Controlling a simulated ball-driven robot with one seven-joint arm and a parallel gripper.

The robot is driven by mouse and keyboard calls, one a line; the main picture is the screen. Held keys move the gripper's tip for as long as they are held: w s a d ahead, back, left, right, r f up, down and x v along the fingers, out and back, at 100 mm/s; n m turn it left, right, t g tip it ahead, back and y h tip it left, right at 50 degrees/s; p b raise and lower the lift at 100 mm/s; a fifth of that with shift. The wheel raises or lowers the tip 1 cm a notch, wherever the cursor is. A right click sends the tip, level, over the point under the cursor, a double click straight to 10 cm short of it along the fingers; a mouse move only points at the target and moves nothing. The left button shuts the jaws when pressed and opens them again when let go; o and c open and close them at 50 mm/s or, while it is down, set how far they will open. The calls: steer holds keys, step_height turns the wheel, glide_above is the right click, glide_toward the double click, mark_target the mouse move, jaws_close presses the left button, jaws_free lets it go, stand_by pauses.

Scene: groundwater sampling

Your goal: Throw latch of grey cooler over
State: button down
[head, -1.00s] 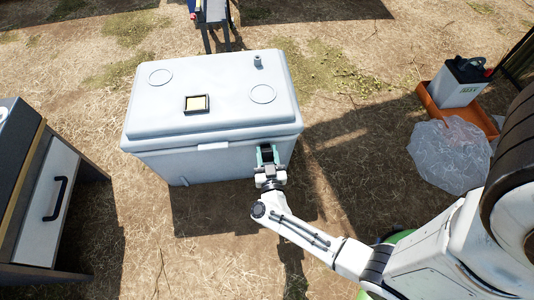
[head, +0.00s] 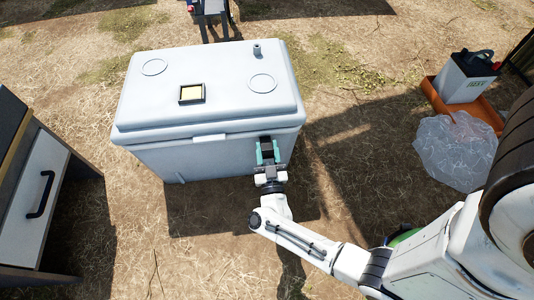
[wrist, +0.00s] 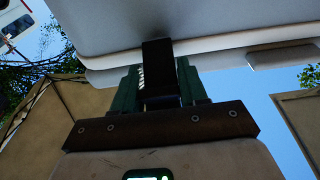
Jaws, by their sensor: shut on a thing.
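The grey cooler (head: 195,155) stands on the ground with its lid (head: 215,75) down. In the wrist view the lid's rim (wrist: 215,45) crosses the top. A dark latch (wrist: 159,68) hangs from the rim, between the green fingers of my gripper (wrist: 162,88). In the head view my gripper (head: 267,152) is at the right part of the cooler's front, just below the lid edge. It is shut on the latch. The fingers hide part of the latch, so I cannot tell its exact angle.
A cabinet with a black handle (head: 41,194) stands at the left. At the right are an orange tray (head: 436,97) with a white battery-like box (head: 466,77) and a clear plastic bag (head: 455,150). Bare ground lies in front of the cooler.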

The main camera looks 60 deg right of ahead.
steer(key=shift+f+h+b, duration=0.3)
steer(key=shift+f+b, duration=0.2)
steer(key=shift+b, duration=0.3)
steer(key=shift+t, duration=0.3)
steer(key=shift+r, duration=0.15)
steer(key=c, duration=0.7)
jaws_free()
steer(key=shift+s+a, duration=0.1)
steer(key=v, duration=1)
steer(key=shift+s+a+f+p, duration=0.15)
steer(key=shift+a+f+p, duration=0.1)
steer(key=shift+p, duration=0.15)
